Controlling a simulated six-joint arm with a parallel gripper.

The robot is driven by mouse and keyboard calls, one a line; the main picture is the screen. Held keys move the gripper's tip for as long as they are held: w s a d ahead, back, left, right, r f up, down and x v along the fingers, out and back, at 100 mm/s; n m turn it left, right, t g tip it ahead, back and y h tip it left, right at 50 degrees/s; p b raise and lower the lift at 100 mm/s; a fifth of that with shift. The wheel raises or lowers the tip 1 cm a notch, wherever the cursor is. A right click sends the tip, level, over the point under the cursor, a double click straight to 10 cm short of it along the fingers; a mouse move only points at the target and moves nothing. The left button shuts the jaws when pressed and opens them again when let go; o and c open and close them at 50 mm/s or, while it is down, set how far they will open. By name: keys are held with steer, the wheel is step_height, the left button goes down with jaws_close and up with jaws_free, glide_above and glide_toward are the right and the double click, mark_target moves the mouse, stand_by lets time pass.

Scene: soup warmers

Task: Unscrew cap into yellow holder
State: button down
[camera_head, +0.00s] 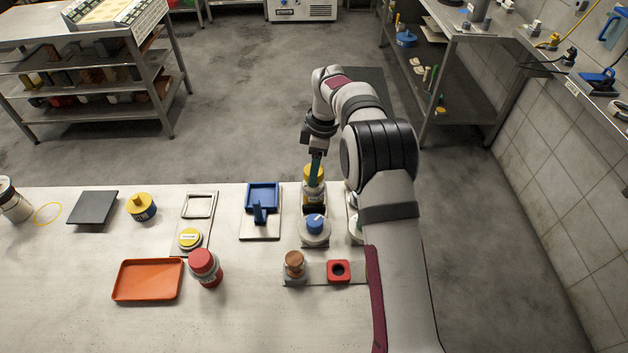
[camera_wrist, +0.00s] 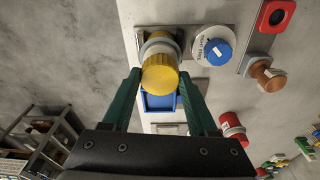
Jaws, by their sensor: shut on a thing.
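A yellow ribbed cap (camera_wrist: 160,74) is between my gripper's two green fingers in the wrist view. My gripper (camera_head: 315,178) points down and is shut on this cap. The cap is on top of a container in a grey stand at the back edge of the table; a yellow part (camera_head: 313,190) shows below the fingers. I cannot tell how far the cap is turned. A round yellow piece with a pale label (camera_head: 189,238) sits on a grey plate to the left. I cannot tell for certain which thing is the yellow holder.
In front of the stand is a round base with a blue knob (camera_head: 314,223). A blue holder (camera_head: 262,192) stands to the left. A brown-topped piece (camera_head: 294,262), red block (camera_head: 339,270), red-capped jar (camera_head: 206,267) and orange tray (camera_head: 148,280) are nearer.

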steer(key=shift+r, duration=0.45)
steer(key=shift+r, duration=0.1)
step_height(320, 180, up, 4)
steer(key=shift+r, duration=0.15)
steer(key=shift+s+d+r, duration=0.2)
steer(key=shift+s+d, duration=0.15)
steer(key=shift+s, duration=0.1)
steer(key=s+d+f, duration=0.3)
steer(key=s+d, duration=0.3)
steer(key=s, duration=0.3)
steer(key=s+d+f, duration=0.3)
steer(key=s+d, duration=0.4)
steer(key=s, duration=0.3)
steer(key=shift+s+d, duration=0.15)
steer(key=shift+d, duration=0.05)
steer(key=shift+n, duration=0.6)
steer(key=shift+f, duration=2.9)
steer(key=shift+f, duration=1.2)
